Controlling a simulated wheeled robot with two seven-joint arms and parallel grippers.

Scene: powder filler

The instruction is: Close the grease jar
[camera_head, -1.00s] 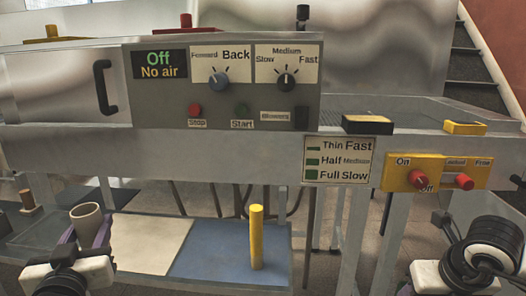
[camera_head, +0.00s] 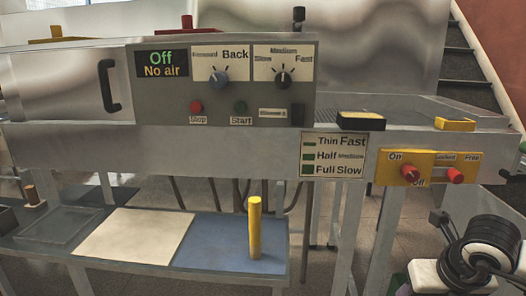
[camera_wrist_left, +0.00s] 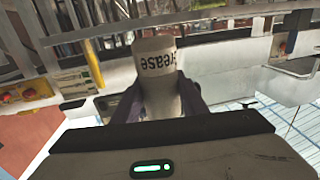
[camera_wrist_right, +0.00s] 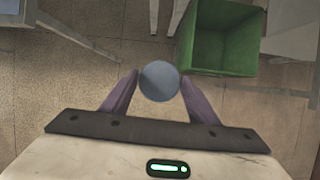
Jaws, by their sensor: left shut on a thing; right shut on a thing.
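The pale grease jar (camera_wrist_left: 158,72), with "Grease" lettering on its side, is held between the dark fingers of my left gripper (camera_wrist_left: 158,100). Its mouth cannot be made out clearly. My left gripper is out of the head view. In the right wrist view my right gripper (camera_wrist_right: 159,88) is shut on a round blue-grey piece (camera_wrist_right: 159,81), which looks like the jar's lid. The lid and the jar are apart, in different views. In the head view only my right wrist and arm show at the lower right; the right fingertips are not visible there.
A green bin (camera_wrist_right: 205,65) stands below, beyond the right gripper. The filler's control panel (camera_head: 222,108) spans the middle. Below it, a low table carries a white mat (camera_head: 135,236), a blue mat (camera_head: 215,250) and a yellow post (camera_head: 255,228).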

